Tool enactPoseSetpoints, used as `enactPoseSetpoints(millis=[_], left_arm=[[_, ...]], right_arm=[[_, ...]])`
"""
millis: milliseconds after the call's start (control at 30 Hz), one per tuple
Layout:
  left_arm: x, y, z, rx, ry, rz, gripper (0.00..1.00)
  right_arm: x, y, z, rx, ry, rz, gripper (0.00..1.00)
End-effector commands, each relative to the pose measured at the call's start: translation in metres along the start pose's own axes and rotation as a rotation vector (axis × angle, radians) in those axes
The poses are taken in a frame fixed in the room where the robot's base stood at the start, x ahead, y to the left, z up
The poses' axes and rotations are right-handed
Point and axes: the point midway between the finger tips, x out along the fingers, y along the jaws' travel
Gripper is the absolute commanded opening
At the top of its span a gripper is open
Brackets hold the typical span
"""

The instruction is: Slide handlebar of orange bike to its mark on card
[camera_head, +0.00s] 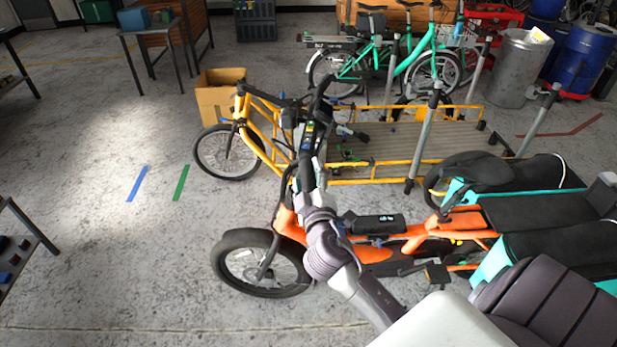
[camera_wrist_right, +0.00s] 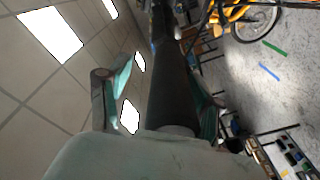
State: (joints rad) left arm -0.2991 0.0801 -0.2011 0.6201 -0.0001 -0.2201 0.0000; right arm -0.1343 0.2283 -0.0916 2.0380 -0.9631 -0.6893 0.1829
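The orange cargo bike (camera_head: 375,255) stands in front of me, its front wheel to the left. Its black handlebar (camera_head: 320,98) runs up the picture above the frame. A small strip with coloured marks (camera_head: 309,132) shows near the middle of the bar; I cannot tell whether it is the card. My right gripper (camera_head: 312,172) is at the near end of the handlebar. In the right wrist view, a dark bar (camera_wrist_right: 172,75) lies between the two fingers of my right gripper (camera_wrist_right: 165,88), with a clear gap at the left finger. My left gripper is not in view.
A yellow cargo bike (camera_head: 395,167) stands just behind the orange one. A teal bike (camera_head: 400,62) stands farther back. A cardboard box (camera_head: 214,103) is beside the yellow bike. Blue tape (camera_head: 137,184) and green tape (camera_head: 181,183) mark open floor at left.

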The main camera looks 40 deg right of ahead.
Motion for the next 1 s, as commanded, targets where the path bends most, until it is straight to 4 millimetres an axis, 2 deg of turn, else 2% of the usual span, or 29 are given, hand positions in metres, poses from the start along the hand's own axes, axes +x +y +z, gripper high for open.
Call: enactPoseSetpoints(millis=[33,167,267,500,700,833,1000], left_arm=[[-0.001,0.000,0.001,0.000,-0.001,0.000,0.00],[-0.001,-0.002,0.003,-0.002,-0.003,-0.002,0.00],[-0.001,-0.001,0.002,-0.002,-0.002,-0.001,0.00],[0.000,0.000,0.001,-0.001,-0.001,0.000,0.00],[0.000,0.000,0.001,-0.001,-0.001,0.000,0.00],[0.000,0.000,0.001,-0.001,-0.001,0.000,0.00],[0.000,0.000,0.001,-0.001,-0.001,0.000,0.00]], right_arm=[[0.001,0.005,-0.004,0.004,0.009,0.010,0.61],[-0.004,0.004,-0.004,0.004,0.008,0.008,0.61],[-0.016,0.002,-0.003,0.005,0.006,0.003,0.61],[-0.067,0.001,0.001,0.005,-0.002,-0.001,0.61],[-0.103,-0.001,0.001,0.002,-0.003,-0.002,0.61],[-0.115,0.000,0.001,0.002,-0.002,0.000,0.61],[-0.119,0.001,0.001,0.000,-0.001,0.001,0.61]])
